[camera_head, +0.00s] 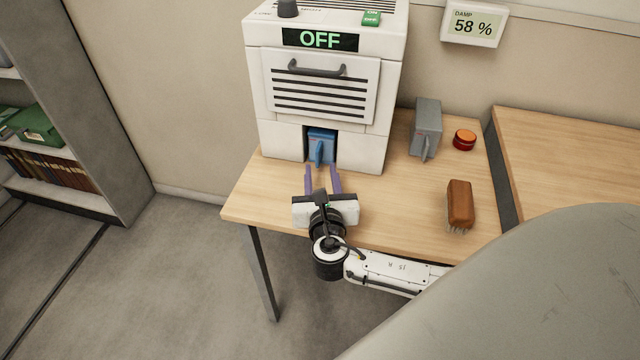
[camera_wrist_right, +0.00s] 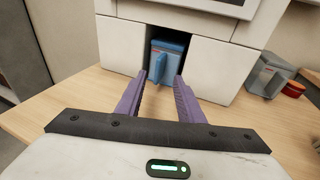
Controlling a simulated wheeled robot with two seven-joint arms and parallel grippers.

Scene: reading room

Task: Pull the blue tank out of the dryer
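The white dryer (camera_head: 276,118) stands on the wooden table, its display reading OFF. The blue tank (camera_head: 322,144) sits in the slot at the bottom of its front, with an upright handle fin facing out. The tank also shows in the right wrist view (camera_wrist_right: 168,66). My right gripper (camera_head: 322,169) is in front of the slot, its purple fingers pointing at the tank. In the right wrist view the fingers (camera_wrist_right: 159,80) are apart with nothing between them, and the handle lies ahead of the gap. My left gripper is not in view.
A grey tank-like box (camera_head: 427,125) stands right of the dryer, beside a red-orange round tin (camera_head: 464,140). A brown brush (camera_head: 460,204) lies nearer the front. The wooden table (camera_head: 395,205) is bare between dryer and brush. A bookshelf (camera_head: 105,95) stands at left.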

